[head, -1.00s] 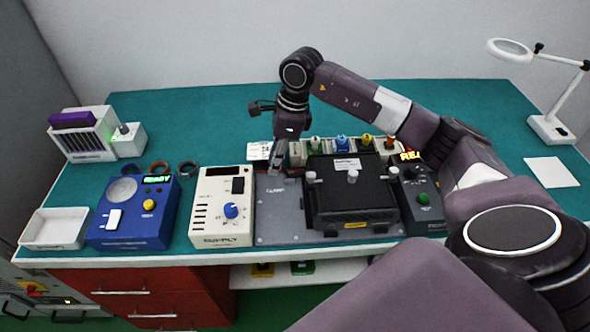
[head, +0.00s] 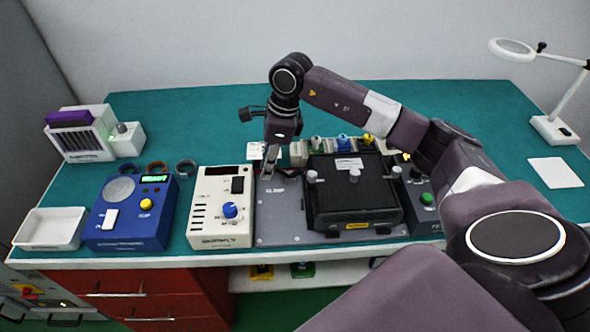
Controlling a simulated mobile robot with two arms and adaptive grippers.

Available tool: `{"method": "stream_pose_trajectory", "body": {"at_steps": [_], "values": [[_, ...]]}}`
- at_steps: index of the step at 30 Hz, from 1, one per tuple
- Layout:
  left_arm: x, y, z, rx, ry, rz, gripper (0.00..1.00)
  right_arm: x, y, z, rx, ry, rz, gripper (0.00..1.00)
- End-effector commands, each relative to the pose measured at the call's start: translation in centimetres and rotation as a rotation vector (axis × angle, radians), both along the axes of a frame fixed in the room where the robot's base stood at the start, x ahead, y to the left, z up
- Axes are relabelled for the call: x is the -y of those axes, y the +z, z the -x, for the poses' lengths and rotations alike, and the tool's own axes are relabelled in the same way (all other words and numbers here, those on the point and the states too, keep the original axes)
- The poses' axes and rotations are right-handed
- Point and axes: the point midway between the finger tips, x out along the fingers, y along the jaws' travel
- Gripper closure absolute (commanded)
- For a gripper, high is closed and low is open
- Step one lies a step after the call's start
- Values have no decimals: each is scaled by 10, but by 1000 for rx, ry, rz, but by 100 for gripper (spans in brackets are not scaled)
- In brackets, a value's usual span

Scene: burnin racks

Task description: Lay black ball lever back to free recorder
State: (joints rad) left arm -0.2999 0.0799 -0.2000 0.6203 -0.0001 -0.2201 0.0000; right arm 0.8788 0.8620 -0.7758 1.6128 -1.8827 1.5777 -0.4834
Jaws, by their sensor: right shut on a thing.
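The recorder is a black box (head: 350,205) with light knobs on top. It sits on a grey clamp plate (head: 275,228) marked with lettering, right of the middle of the bench. My right gripper (head: 268,168) points down at the plate's back left corner, left of the recorder. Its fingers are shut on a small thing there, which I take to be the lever. The black ball is hidden by the fingers, so I cannot tell the lever's tilt. My left gripper is out of view.
A cream supply box (head: 221,232) and a blue tester (head: 130,232) stand left of the plate. A dark box with a green button (head: 427,199) stands right. Several coloured-top parts (head: 342,143) line the back. A white tray (head: 50,245) is far left.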

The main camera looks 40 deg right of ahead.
Motion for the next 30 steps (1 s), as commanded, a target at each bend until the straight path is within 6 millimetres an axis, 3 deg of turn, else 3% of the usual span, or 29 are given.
{"method": "stream_pose_trajectory", "body": {"at_steps": [18, 30], "values": [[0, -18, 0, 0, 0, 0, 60, -7, -21, -2, -8, 1, 1, 100], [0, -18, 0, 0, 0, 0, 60, -7, -20, -3, -6, 0, 1, 100]]}}
